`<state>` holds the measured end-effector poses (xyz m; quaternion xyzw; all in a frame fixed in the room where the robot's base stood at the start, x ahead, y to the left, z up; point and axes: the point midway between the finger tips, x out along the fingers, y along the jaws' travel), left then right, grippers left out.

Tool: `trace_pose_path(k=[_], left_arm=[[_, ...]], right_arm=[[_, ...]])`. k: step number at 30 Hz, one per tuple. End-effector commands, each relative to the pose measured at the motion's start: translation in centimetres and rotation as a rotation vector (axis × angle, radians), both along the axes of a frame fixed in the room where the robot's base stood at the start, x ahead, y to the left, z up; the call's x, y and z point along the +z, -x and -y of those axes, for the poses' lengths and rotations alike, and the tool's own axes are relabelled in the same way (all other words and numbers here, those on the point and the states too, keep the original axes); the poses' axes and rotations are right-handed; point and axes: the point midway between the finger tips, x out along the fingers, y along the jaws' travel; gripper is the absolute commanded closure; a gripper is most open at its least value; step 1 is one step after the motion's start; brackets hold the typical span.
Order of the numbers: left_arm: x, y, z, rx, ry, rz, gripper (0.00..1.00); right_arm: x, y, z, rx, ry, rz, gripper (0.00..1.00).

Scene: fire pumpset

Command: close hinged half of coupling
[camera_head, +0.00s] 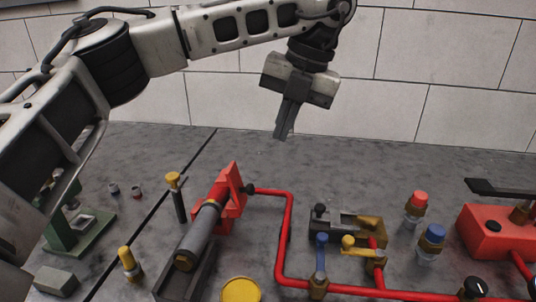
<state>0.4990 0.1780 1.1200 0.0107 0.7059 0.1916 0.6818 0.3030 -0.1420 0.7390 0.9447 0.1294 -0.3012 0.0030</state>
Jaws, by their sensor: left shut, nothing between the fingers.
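My left gripper (283,131) hangs from the arm at the upper middle, fingers pointing down. Its fingers are together with nothing between them, well above the bench and apart from everything on it. A red angular piece (232,192) stands up at the far end of a dark cylinder (199,236), below and left of the gripper. It looks like the raised half of the coupling, but its hinge cannot be made out. The far end of the cylinder is partly hidden by the red parts. My right gripper is not in view.
A red pipe (286,233) runs from near the red piece to the right front. A grey block with a brass part (345,228), blue and yellow handles, capped fittings and a red box (494,236) stand at right. A green stand (78,232) is left. The bench's back is clear.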

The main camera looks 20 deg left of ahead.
Motion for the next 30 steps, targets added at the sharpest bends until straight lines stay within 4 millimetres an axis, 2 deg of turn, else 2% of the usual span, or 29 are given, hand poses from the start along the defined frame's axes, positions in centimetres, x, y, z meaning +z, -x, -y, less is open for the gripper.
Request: trace_pose_path(k=[8, 15, 21, 30], left_arm=[[-5.1, 0.5, -1.3, -0.002, 0.003, -0.007, 1.00], [-9.5, 0.8, -2.7, -0.004, 0.003, -0.006, 1.00], [-9.7, 1.5, -5.4, -0.002, 0.003, -0.003, 1.00], [-10.1, 1.7, -6.3, -0.005, 0.004, -0.003, 1.00]], right_arm=[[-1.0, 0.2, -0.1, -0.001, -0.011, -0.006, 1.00], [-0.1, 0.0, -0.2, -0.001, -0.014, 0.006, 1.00], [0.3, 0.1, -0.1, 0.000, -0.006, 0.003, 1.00], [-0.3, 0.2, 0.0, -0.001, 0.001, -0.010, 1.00]])
